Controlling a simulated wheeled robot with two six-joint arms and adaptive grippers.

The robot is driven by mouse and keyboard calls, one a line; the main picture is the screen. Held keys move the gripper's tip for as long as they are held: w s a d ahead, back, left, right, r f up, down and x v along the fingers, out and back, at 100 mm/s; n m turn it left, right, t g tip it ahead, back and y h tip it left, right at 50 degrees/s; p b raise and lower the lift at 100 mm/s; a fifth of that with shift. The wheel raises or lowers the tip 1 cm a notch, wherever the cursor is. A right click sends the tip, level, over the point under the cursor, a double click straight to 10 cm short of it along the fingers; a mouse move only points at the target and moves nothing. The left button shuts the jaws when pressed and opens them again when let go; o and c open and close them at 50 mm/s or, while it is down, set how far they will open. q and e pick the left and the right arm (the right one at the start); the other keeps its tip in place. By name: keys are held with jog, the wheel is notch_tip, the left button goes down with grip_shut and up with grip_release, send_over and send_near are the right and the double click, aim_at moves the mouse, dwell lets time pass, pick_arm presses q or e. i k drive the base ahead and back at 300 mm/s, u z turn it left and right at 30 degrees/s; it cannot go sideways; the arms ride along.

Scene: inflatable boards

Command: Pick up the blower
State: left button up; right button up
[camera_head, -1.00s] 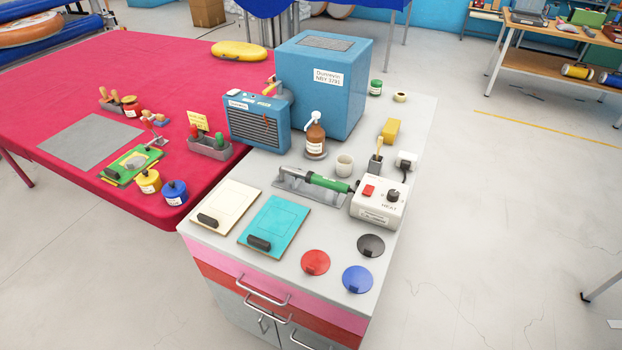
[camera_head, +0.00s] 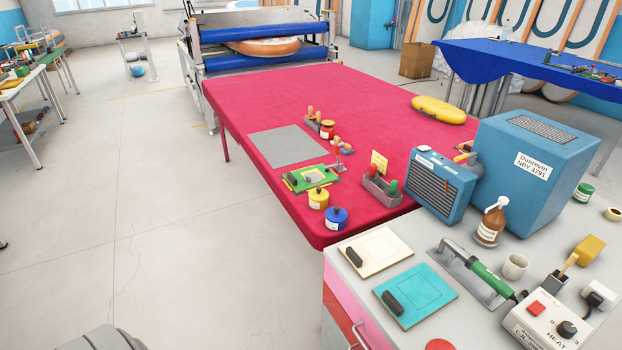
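No thing in view carries a label that I can read as blower. A hand tool with a green handle (camera_head: 490,281) lies on a metal stand on the grey cabinet top at the lower right, beside a white control box (camera_head: 543,326) marked HEAT. A blue box with a dark slatted grille (camera_head: 434,188) stands upright at the cabinet's back left. A larger blue box (camera_head: 533,170) labelled Dunrevin NBY 3791 stands right behind it. Neither of my grippers shows.
A red-covered table (camera_head: 290,95) adjoins the cabinet, with a grey mat (camera_head: 287,146), pots and small tools. A brown bottle (camera_head: 491,222) and white cup (camera_head: 515,266) stand close to the green-handled tool. Open floor (camera_head: 150,220) lies at left.

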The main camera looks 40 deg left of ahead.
aim_at(472, 263)
jog(key=k, duration=1.25)
jog(key=u, duration=0.8)
jog(key=i, duration=1.65)
jog(key=z, duration=0.4)
